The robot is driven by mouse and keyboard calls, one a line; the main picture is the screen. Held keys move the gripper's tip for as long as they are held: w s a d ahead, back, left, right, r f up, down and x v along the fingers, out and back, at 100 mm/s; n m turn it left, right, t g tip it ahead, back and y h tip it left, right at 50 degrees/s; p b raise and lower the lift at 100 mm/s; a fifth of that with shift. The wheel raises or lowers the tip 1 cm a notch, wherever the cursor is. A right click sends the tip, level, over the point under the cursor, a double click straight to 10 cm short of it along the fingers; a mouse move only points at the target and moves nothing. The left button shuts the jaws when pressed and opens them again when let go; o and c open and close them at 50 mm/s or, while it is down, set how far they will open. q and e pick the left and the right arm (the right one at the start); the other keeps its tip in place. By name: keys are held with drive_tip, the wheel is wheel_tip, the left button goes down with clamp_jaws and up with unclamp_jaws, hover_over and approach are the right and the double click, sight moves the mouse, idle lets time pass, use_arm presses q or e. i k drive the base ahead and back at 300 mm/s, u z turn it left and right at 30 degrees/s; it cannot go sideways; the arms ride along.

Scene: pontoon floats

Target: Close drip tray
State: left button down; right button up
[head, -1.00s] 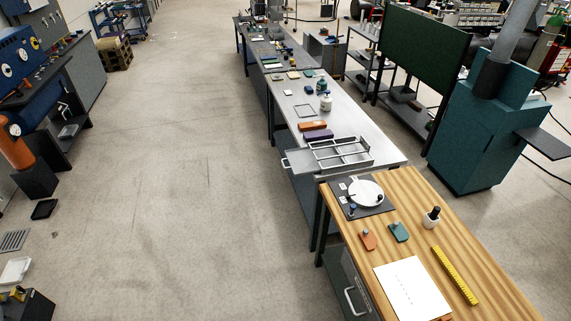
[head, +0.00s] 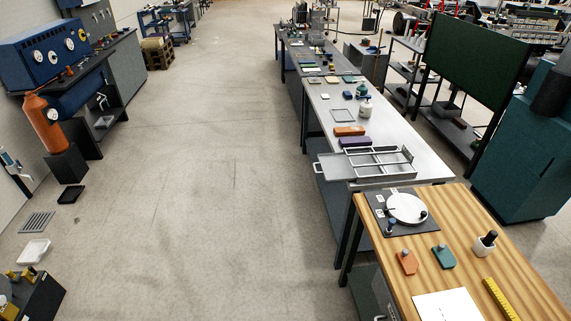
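A flat grey metal tray (head: 329,170), which looks like the drip tray, sticks out past the left edge of the steel table (head: 425,153). A small handle (head: 317,165) is on its outer left end. Its right part runs under or beside a raised metal frame with open compartments (head: 381,161); I cannot tell which. The tray looks pulled out to the left. Neither of my grippers is in view.
An orange block (head: 349,131) and a purple block (head: 355,142) lie behind the frame. A wooden bench (head: 465,235) with a dark mat (head: 378,205) and small parts stands nearer, at the right. The concrete floor (head: 220,200) left of the tables is clear.

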sight(337, 167)
drive_tip(key=u, duration=0.25)
drive_tip(key=i, duration=0.7)
drive_tip(key=z, duration=0.5)
drive_tip(key=i, duration=0.65)
drive_tip(key=z, duration=0.65)
